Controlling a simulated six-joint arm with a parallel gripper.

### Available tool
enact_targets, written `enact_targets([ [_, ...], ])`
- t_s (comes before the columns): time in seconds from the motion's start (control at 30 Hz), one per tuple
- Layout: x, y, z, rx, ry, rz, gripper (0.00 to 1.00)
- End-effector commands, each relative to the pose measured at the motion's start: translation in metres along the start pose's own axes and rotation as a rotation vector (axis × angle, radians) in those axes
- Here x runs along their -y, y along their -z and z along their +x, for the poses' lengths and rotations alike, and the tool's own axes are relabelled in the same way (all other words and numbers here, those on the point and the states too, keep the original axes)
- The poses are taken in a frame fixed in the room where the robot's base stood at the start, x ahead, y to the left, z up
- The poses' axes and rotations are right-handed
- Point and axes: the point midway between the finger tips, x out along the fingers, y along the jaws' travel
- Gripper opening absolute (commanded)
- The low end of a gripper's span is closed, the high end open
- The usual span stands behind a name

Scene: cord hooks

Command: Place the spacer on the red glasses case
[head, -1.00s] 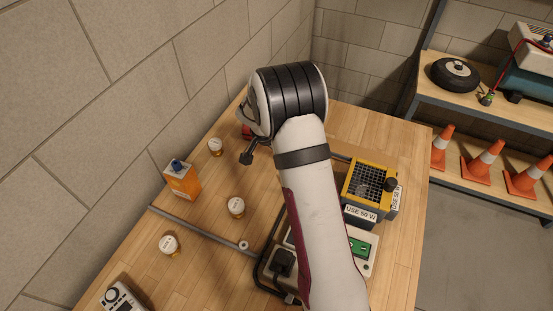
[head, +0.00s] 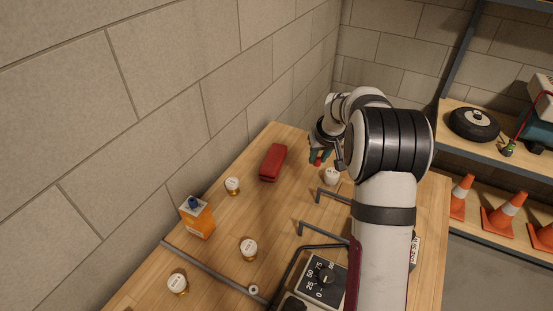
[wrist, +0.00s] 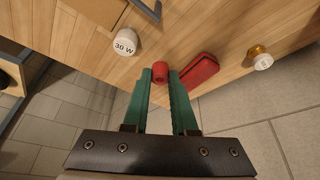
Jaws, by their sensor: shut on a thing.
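A small red cylinder with a hole in its end, which I take as the spacer (wrist: 159,75), sits between the tips of my gripper's green fingers (wrist: 159,82) in the wrist view. My gripper is shut on it. In the head view my gripper (head: 319,157) is at the far end of the table, with a bit of the red spacer (head: 317,163) at its tips. The long red glasses case (head: 273,162) lies on the wood to the left of my gripper, apart from it. In the wrist view the case (wrist: 200,75) is just right of the fingers.
A white-capped weight marked 30 W (wrist: 125,43) stands near the gripper, also in the head view (head: 331,176). Grey hooks (head: 322,231) lie in front. A block wall (head: 180,90) borders the left.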

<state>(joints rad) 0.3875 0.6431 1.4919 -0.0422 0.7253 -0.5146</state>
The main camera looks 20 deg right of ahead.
Motion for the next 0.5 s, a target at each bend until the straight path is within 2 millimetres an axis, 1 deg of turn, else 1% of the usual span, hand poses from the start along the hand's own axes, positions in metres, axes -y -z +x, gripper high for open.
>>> enact_targets([
  [0.03,0.002,0.010,0.000,-0.002,0.026,-0.062,0.00],
  [0.1,0.005,0.020,-0.002,-0.001,0.060,-0.145,0.00],
  [0.17,0.008,0.025,-0.002,-0.001,0.078,-0.192,0.00],
  [0.23,0.015,0.030,0.003,0.002,0.090,-0.222,0.00],
  [0.27,0.021,0.032,0.007,0.002,0.092,-0.228,0.00],
  [0.4,0.059,0.041,0.040,0.005,0.095,-0.234,0.00],
  [0.5,0.084,0.048,0.061,0.003,0.093,-0.233,0.00],
])
